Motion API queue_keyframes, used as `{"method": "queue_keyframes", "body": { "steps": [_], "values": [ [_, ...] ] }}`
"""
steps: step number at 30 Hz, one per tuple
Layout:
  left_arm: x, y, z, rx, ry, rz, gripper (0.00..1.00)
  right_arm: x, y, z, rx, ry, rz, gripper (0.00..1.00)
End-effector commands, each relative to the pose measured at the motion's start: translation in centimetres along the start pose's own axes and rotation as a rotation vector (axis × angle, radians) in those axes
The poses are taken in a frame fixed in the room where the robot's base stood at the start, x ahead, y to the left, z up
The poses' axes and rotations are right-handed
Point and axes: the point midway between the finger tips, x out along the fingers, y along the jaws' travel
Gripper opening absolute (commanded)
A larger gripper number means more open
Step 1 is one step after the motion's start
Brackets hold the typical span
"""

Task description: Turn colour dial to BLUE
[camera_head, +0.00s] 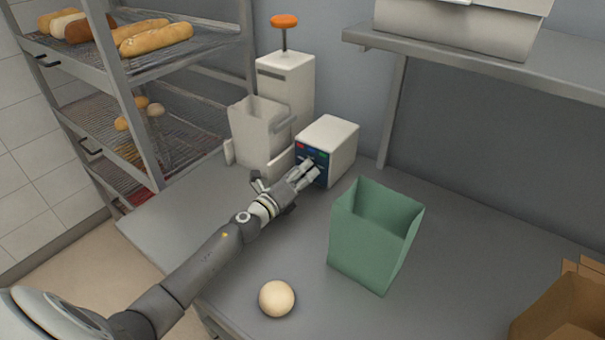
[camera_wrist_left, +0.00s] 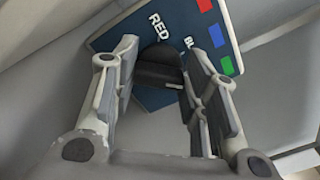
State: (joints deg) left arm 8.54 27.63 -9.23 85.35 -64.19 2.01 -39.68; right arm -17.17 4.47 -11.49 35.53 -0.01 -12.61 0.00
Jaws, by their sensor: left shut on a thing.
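The colour dial is a dark round knob (camera_wrist_left: 160,68) on a blue panel (camera_wrist_left: 135,30) in the left wrist view. The panel shows the words RED and part of BLUE, with red, blue and green squares along one edge. In the head view the panel is on the front of a white box (camera_head: 338,135) on the counter. My left gripper (camera_head: 308,168) is at this panel, its fingers on either side of the knob, shut on it; it also shows in the left wrist view (camera_wrist_left: 162,85). Which colour the dial points to cannot be told. My right gripper is not in view.
A white machine with an orange handle (camera_head: 285,21) stands left of the box. A green open bag (camera_head: 365,255) and a round dough ball (camera_head: 277,298) are on the counter (camera_head: 300,235). A bread rack (camera_head: 125,80) is at left, a cardboard box (camera_head: 565,310) at right.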

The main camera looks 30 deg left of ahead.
Motion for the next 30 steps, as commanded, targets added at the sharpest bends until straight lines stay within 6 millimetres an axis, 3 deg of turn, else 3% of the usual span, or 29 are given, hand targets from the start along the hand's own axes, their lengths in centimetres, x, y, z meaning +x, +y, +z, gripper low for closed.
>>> {"method": "queue_keyframes", "body": {
  "steps": [18,30],
  "values": [
    [0.0,0.2,0.0,-0.541,-0.001,0.002,0.17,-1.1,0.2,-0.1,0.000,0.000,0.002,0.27],
    [0.0,0.4,0.0,-0.716,-0.002,0.002,0.17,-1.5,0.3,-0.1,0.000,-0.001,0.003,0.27]
  ]
}}
